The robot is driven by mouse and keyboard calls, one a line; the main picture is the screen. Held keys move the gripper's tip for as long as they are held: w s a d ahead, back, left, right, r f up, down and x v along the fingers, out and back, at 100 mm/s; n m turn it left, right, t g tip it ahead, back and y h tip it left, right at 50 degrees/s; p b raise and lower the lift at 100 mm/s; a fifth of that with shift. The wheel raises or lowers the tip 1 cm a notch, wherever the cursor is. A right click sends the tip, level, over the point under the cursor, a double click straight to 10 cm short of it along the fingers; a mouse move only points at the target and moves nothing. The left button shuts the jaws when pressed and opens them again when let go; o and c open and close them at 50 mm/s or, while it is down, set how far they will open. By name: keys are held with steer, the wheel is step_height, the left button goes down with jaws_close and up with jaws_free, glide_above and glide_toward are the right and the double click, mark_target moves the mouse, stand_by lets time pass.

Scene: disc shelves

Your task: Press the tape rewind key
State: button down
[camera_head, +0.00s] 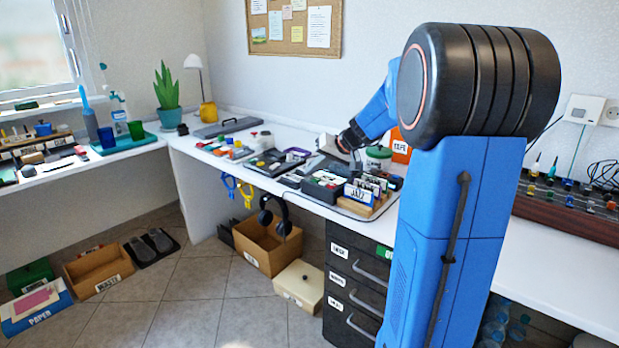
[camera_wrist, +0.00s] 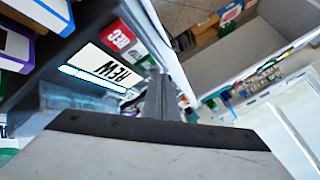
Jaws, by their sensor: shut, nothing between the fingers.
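My gripper (camera_head: 328,147) hangs over the back right part of the white desk, above a dark box-shaped device (camera_head: 323,186). This device may be the tape player, but it is too small to tell. In the wrist view my gripper's fingers (camera_wrist: 160,95) are together and empty, partly hidden by the grey gripper body. Near them is a white card with dark letters (camera_wrist: 105,66) in a dark holder. Whether the fingertips touch anything cannot be told.
A card rack labelled JAZZ (camera_head: 360,194) stands right of the device, near the desk's front edge. An orange box (camera_head: 401,148) and green-lidded jar (camera_head: 378,156) stand behind. Headphones (camera_head: 276,214) hang below the edge, beside black drawers (camera_head: 355,278). Floor in front is partly free.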

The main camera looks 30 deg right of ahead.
steer(key=shift+r, duration=0.8)
step_height(320, 180, up, 5)
stand_by(0.9)
stand_by(0.5)
